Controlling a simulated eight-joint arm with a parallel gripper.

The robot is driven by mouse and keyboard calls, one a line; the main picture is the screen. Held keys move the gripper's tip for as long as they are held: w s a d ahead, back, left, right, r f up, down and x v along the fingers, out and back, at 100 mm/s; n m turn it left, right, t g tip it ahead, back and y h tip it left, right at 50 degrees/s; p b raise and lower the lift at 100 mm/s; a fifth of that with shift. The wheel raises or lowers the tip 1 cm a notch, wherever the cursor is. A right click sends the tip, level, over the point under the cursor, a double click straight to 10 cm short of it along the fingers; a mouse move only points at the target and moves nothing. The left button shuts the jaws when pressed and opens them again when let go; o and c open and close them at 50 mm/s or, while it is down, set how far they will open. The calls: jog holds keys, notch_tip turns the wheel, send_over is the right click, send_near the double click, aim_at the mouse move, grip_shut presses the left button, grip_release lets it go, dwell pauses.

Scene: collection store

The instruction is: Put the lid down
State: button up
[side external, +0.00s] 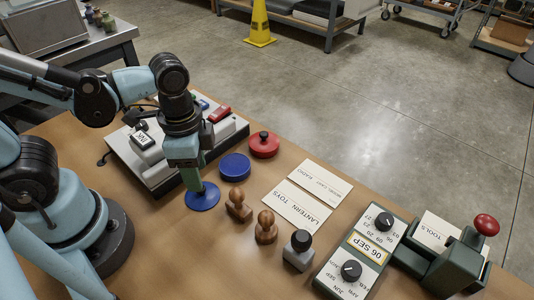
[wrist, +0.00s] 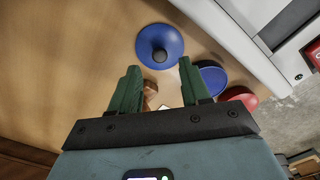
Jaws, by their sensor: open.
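A blue round lid (side external: 203,199) with a dark knob lies flat, apparently on the wooden table, just below my gripper (side external: 192,190). In the wrist view the same lid (wrist: 145,32) sits just beyond my fingertips, its knob in line with the gap between them. My gripper (wrist: 159,68) shows two green fingers spread apart with nothing between them. A blue round pad (side external: 235,166) stands uncovered to the right of the lid. It also shows in the wrist view (wrist: 211,76), beside the right finger. In the side view my fingertips hide the lid's knob.
A red round tin (side external: 263,146) with a black knob stands beyond the blue pad. Two wooden stamps (side external: 266,228) and a grey block (side external: 299,251) stand nearby. Cards (side external: 297,206), a date stamper (side external: 355,250) and a grey button console (side external: 150,165) flank them. Bare table lies at the front.

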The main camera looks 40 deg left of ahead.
jog(key=shift+r, duration=3.6)
jog(key=w+a+n+t, duration=0.2)
jog(key=n, duration=0.1)
jog(key=w+a+n+t, duration=0.2)
jog(key=w+n, duration=0.1)
jog(key=w+a+r+n+t, duration=0.1)
jog(key=w+a+n+t, duration=0.1)
jog(key=n+t, duration=0.1)
jog(key=shift+w+a, duration=0.2)
jog(key=shift+a, duration=0.1)
